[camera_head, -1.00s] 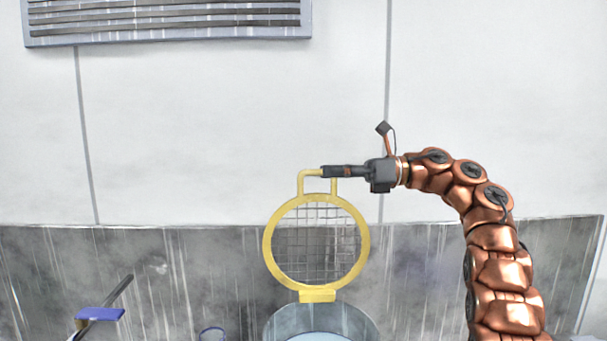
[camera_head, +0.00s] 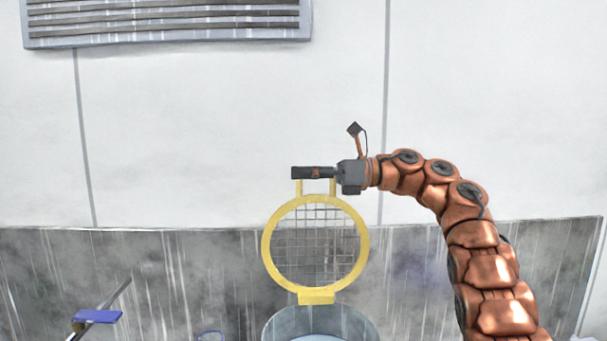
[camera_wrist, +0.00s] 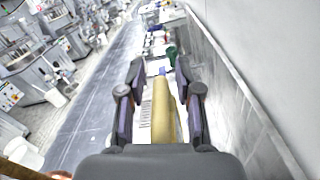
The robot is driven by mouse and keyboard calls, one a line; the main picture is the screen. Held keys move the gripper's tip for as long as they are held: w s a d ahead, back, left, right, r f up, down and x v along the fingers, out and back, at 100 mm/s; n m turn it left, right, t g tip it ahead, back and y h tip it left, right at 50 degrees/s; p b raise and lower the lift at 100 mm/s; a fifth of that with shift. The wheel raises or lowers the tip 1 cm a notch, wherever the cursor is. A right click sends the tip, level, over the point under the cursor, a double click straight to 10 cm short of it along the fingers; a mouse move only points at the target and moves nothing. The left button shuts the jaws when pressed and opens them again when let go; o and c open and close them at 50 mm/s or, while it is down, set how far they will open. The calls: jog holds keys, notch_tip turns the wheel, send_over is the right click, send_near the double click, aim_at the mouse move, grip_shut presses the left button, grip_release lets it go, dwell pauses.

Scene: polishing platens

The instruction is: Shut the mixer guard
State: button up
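The mixer guard (camera_head: 268,225), a yellow ring with wire mesh and a handle on top, stands upright on its hinge block (camera_head: 316,296) at the rim of the mixer bowl (camera_head: 282,324). My gripper (camera_head: 298,173) points left across the top of the guard's handle (camera_head: 333,187) and hides its upper bar. In the wrist view my gripper (camera_wrist: 160,85) is open, with the yellow handle bar (camera_wrist: 162,115) between its fingers.
A grey splash panel (camera_head: 430,270) and white wall stand behind the guard. A blue piece on a dark rod (camera_head: 98,315) is at the lower left. The wrist view shows machines (camera_wrist: 50,60) at left and a clear aisle (camera_wrist: 95,95).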

grip_shut()
dwell(0.5)
